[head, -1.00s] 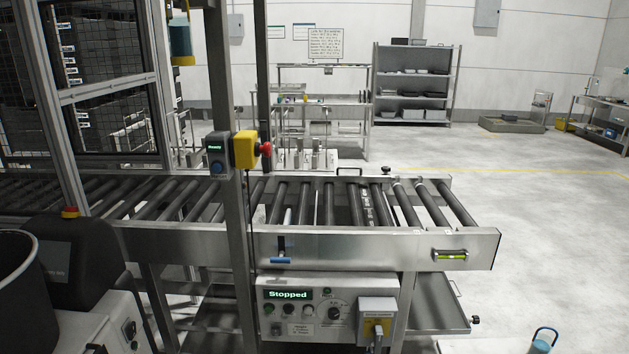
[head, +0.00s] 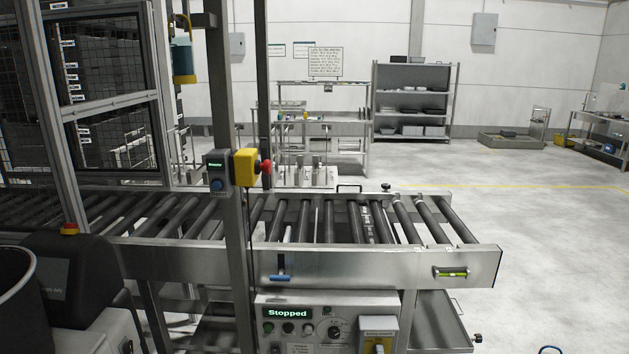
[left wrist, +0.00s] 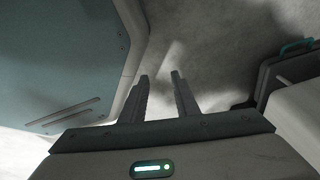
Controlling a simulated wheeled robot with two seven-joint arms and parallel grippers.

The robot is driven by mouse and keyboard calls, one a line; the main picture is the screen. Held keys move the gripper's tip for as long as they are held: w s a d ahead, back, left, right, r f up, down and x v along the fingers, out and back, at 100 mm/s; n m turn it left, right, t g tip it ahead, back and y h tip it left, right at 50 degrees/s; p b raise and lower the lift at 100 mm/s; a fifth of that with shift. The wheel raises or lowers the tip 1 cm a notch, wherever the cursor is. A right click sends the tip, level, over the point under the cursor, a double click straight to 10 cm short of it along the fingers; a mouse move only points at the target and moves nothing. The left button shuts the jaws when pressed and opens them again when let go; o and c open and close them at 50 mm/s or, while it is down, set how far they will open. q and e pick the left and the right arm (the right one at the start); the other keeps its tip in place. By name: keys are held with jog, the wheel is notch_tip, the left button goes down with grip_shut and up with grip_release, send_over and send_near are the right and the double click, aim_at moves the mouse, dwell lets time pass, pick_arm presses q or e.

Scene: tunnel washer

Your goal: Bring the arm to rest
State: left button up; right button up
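My left gripper (left wrist: 159,82) shows in the left wrist view. Its two fingers stand apart with nothing between them, over bare grey floor. It touches nothing that I can see. Neither of my grippers shows in the head view, and my right gripper is in no view.
A roller conveyor (head: 390,267) crosses the head view, with a control panel (head: 300,330) below reading "Stopped". A post carries a yellow box with a red button (head: 265,167). A shelf rack (head: 414,100) stands behind. Open floor (head: 555,260) lies right. A dark case (left wrist: 275,75) is near the left gripper.

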pick_arm(q)
jog(key=s+d+f+g, duration=0.1)
jog(key=s, duration=0.8)
jog(key=shift+d, duration=0.25)
dwell(0.5)
